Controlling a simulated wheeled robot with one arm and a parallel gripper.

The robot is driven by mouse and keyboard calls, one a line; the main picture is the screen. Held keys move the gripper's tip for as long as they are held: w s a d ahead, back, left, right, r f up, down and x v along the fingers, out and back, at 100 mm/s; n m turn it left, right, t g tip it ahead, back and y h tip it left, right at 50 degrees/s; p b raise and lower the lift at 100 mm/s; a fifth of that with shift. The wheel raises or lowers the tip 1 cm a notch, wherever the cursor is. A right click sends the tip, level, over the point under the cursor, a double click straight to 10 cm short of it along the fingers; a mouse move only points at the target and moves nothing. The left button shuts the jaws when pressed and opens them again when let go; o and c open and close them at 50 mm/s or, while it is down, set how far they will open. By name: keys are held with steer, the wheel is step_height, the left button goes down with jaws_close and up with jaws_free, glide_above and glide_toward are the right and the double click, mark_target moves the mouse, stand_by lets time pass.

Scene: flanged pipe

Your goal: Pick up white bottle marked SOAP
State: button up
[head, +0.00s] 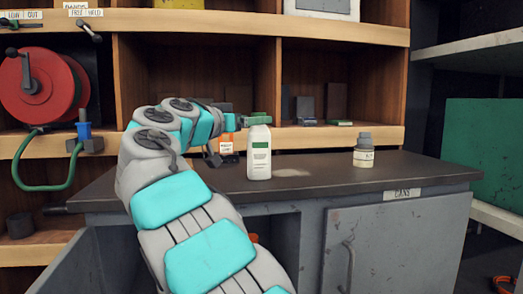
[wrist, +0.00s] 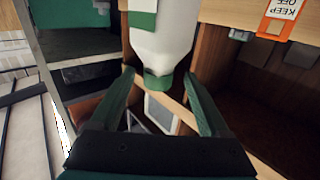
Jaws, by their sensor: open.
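A white bottle (head: 259,160) with a green cap and a green label stands upright on the dark counter (head: 325,180). The label's lettering is too small to read. My gripper (head: 243,121) reaches from the left to the bottle's top. In the wrist view the bottle (wrist: 163,45) hangs inverted in the picture, its green cap (wrist: 158,84) between the two green fingers of my gripper (wrist: 158,76). The fingers are spread, with a visible gap on each side of the cap.
A small grey bottle (head: 363,150) with a pale label stands to the right on the counter. An orange tag (head: 226,145) is behind my gripper. Wooden shelves (head: 195,75) rise behind, and a red hose reel (head: 42,85) is at left. The counter between the bottles is clear.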

steer(key=shift+p+x, duration=0.7)
steer(key=shift+x, duration=2.05)
steer(key=shift+s, duration=0.1)
jaws_close()
